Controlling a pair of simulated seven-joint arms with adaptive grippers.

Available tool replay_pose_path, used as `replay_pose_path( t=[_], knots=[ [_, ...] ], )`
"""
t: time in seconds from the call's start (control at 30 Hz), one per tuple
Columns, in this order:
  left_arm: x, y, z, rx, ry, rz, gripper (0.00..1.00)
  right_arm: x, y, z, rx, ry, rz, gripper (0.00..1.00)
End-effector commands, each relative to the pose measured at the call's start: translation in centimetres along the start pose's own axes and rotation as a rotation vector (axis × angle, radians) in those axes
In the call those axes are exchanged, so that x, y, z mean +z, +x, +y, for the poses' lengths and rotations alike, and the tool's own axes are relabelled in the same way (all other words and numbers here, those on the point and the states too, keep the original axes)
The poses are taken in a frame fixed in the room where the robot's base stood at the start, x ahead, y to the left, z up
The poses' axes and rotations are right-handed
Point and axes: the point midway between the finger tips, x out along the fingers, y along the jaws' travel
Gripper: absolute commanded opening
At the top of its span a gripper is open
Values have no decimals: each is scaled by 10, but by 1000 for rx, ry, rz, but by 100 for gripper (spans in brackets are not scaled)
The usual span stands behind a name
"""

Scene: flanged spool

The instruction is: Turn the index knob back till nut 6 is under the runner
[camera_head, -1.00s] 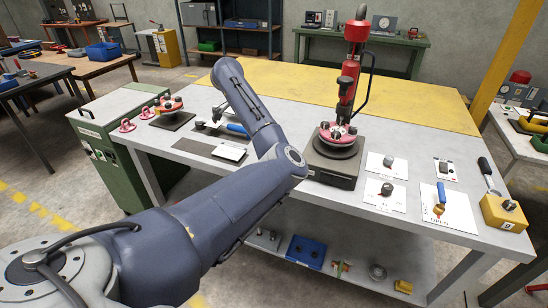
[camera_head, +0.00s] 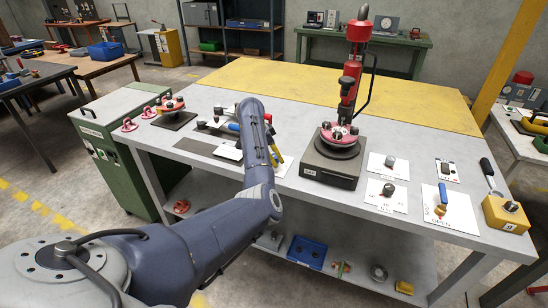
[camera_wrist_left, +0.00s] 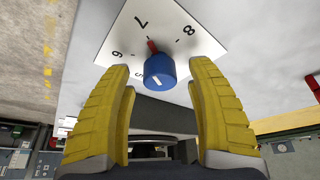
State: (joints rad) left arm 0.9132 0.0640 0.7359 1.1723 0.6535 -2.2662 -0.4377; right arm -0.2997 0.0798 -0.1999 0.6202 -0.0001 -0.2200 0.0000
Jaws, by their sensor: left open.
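The blue index knob (camera_wrist_left: 160,72) shows in the left wrist view on a white number card (camera_wrist_left: 205,42). Its red pointer is turned toward 7; 5, 6 and 8 also show. My left gripper (camera_wrist_left: 158,76) is open, its yellow fingers either side of the knob with gaps visible. In the head view my left gripper (camera_head: 277,158) is partly hidden by my arm, which also hides the knob. The pink spool flange with nuts (camera_head: 339,134) sits on a dark base (camera_head: 329,170), under the red runner (camera_head: 350,80). Which nut is under it I cannot tell. My right gripper is not in view.
Right of the base are cards with small knobs (camera_head: 387,190), an OPEN card (camera_head: 455,218) and a yellow box (camera_head: 506,213). A second flanged part (camera_head: 171,104) stands at the left. The yellow rear area (camera_head: 270,78) is mostly clear.

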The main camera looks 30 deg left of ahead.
Motion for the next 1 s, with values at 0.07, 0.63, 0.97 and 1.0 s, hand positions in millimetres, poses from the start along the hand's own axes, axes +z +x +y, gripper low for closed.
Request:
replay_pose_path(
  t=[0.07,0.63,0.97,1.0],
  knots=[
    [1,4,0,0,0,-1,57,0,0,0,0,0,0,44],
    [0,6,0,0,0,0,37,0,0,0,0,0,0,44],
    [0,6,0,0,0,0,0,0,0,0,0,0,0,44],
    [0,6,0,0,0,-1,0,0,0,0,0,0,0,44]
  ],
)
